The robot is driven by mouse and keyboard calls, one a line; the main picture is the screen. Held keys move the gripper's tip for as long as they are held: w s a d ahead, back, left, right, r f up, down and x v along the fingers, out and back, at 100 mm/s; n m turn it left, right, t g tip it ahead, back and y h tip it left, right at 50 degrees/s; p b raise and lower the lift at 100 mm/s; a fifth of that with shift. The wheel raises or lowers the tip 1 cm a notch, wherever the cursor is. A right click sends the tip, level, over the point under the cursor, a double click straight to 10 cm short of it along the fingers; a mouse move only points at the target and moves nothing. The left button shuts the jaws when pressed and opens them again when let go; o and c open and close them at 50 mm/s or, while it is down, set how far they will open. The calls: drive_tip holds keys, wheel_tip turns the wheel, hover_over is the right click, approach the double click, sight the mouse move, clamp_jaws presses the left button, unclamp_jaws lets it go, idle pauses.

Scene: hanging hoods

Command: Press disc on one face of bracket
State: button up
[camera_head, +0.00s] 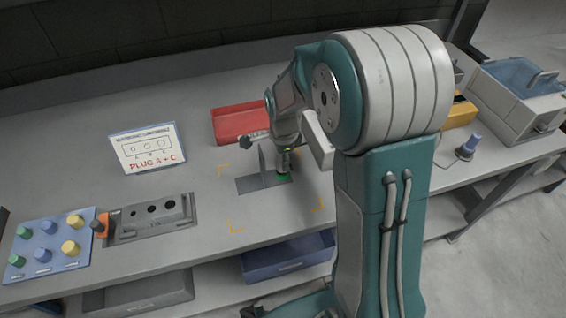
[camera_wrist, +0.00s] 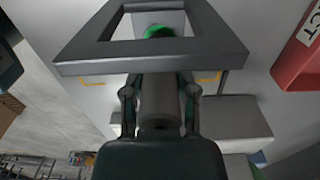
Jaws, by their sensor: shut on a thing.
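In the head view my gripper (camera_head: 284,152) points down over the middle of the table, beside a grey bracket (camera_head: 264,160) with an upright plate. A green disc (camera_head: 284,178) shows just below the fingers, close to the grey base at the bracket's foot. In the wrist view my gripper (camera_wrist: 160,97) is shut on a grey cylinder (camera_wrist: 159,110). The green disc (camera_wrist: 159,31) shows beyond the cylinder, within the opening of a dark grey frame. The cylinder and frame hide part of the disc, and I cannot tell whether it touches the bracket.
A red tray (camera_head: 240,123) lies behind the bracket. A sign reading "PLUG A + C" (camera_head: 148,148), a holed grey block (camera_head: 152,217) and a blue board of colored pegs (camera_head: 50,245) are at left. A blue bin (camera_head: 287,262) sits below. Yellow corner marks surround the bracket.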

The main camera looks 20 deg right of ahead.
drive_tip(key=shift+r, duration=2.65)
